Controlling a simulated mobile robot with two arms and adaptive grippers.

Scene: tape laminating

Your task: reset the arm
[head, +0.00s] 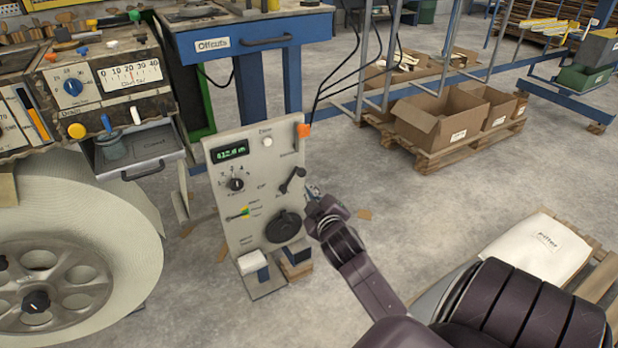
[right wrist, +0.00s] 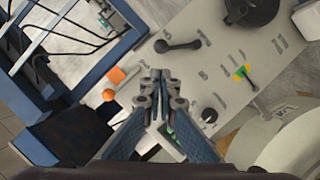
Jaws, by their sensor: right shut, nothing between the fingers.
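My right arm reaches in from the lower right in the head view. Its gripper (head: 314,198) is beside the right edge of a grey control panel (head: 222,192), near the black lever (head: 292,181). In the right wrist view the right gripper (right wrist: 159,84) is shut and empty, with the panel (right wrist: 225,62) beyond it. I cannot tell from these views whether its fingertips touch the panel. The panel has a green-lit display, a black knob (head: 236,184), a green and yellow switch (head: 238,214) and a round black handwheel (head: 283,227). My left gripper does not show.
A large white roll (head: 120,220) and a machine with dials stand at the left. A blue bench (head: 250,35) is behind the panel. Cardboard boxes (head: 436,122) on a pallet are at the back right. A white sack (head: 530,248) lies at the right.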

